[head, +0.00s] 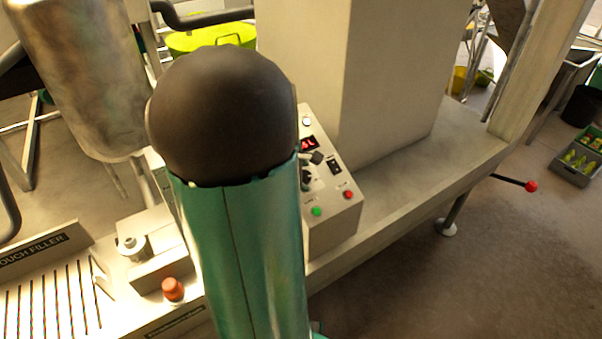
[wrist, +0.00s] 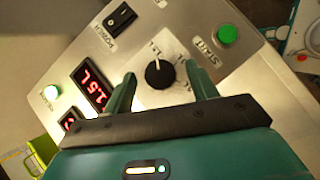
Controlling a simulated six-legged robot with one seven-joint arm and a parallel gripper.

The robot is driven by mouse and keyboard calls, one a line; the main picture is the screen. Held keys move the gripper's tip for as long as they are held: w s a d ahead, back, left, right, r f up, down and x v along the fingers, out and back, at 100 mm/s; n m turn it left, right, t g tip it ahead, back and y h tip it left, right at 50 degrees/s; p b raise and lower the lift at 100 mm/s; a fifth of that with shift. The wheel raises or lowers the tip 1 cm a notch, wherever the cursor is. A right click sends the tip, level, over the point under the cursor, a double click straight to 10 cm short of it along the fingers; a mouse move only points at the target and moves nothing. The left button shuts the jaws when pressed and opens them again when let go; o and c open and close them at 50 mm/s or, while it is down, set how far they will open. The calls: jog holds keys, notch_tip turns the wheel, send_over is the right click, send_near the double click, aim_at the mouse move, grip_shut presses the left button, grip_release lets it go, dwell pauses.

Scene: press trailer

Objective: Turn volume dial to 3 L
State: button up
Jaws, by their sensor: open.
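The volume dial (wrist: 159,74) is a round black knob with a white pointer line on a pale scale plate in the wrist view. Its pointer is toward the top, slightly left, in that picture. The red display (wrist: 92,85) beside it reads 1.5 L. My gripper (wrist: 160,87) is open, with one green finger on each side of the dial and visible gaps to it; I cannot tell the depth. In the head view the control box (head: 333,225) is partly hidden behind my arm.
The panel has a green start button (wrist: 228,34), a black power rocker switch (wrist: 121,18) and a lit lamp (wrist: 51,92). A red button (head: 348,195) shows in the head view. A pouch filler rack (head: 50,290) and an orange-red knob (head: 173,289) stand at left.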

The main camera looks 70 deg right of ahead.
jog(key=shift+f, duration=0.1)
jog(key=c, duration=1)
jog(key=shift+m, duration=0.4)
jog(key=m+y, duration=0.1)
jog(key=m, duration=0.1)
jog(key=m+y, duration=0.1)
jog(key=y, duration=0.1)
jog(key=shift+w+d+m, duration=0.1)
jog(key=shift+d+m, duration=0.2)
jog(key=shift+m, duration=0.1)
jog(key=m+y, duration=0.1)
jog(key=m, duration=0.1)
jog(key=m+t+y, duration=0.1)
jog(key=m+y, duration=0.1)
jog(key=m, duration=0.1)
jog(key=shift+d+m+t+y, duration=0.3)
jog(key=shift+t, duration=0.1)
